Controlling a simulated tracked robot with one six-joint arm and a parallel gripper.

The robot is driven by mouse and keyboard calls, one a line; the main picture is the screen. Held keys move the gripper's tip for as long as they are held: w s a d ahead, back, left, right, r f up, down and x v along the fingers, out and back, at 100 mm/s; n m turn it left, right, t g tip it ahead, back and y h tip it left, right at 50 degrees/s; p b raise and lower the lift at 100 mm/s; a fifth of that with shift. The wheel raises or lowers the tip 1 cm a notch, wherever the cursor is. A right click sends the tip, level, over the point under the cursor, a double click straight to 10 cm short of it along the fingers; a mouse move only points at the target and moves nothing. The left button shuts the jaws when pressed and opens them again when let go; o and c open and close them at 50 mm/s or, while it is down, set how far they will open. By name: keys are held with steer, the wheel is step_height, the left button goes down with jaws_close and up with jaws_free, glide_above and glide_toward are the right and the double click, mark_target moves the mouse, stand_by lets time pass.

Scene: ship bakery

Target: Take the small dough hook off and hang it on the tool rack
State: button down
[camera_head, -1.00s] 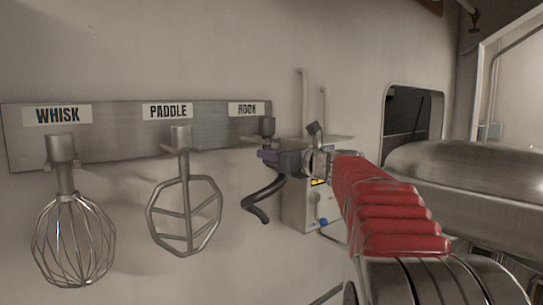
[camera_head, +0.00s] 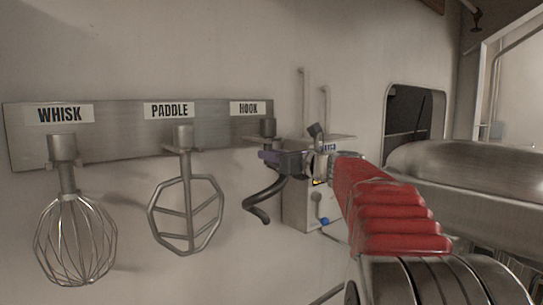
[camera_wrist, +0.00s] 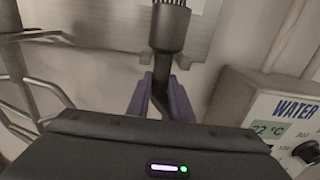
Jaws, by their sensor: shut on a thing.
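The dark dough hook (camera_head: 262,200) hangs upright below my gripper (camera_head: 268,156), its curl pointing down. My gripper is shut on the hook's shaft just under the hub. In the wrist view the purple fingers (camera_wrist: 163,100) flank the shaft, and the dark round hub (camera_wrist: 169,28) stands above them. The steel tool rack (camera_head: 225,132) is on the wall. The hub is at its HOOK label (camera_head: 248,108). A forked bracket (camera_wrist: 195,61) shows beside the shaft, close under the hub. I cannot tell whether the hub rests on it.
A whisk (camera_head: 75,235) and a paddle (camera_head: 186,215) hang on the rack to the left. A water control box (camera_head: 305,205) is on the wall close to the right of my gripper. A large metal mixer body (camera_head: 465,170) stands farther right.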

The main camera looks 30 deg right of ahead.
steer(key=shift+f, duration=0.15)
stand_by(0.4)
steer(key=c, duration=1.5)
jaws_free()
steer(key=shift+f, duration=0.2)
steer(key=s, duration=0.4)
steer(key=s+d, duration=0.1)
steer(key=s, duration=0.4)
steer(key=s+d, duration=0.1)
steer(key=s, duration=0.3)
steer(key=shift+s+r, duration=0.2)
steer(key=shift+s, duration=0.15)
steer(key=shift+s, duration=0.1)
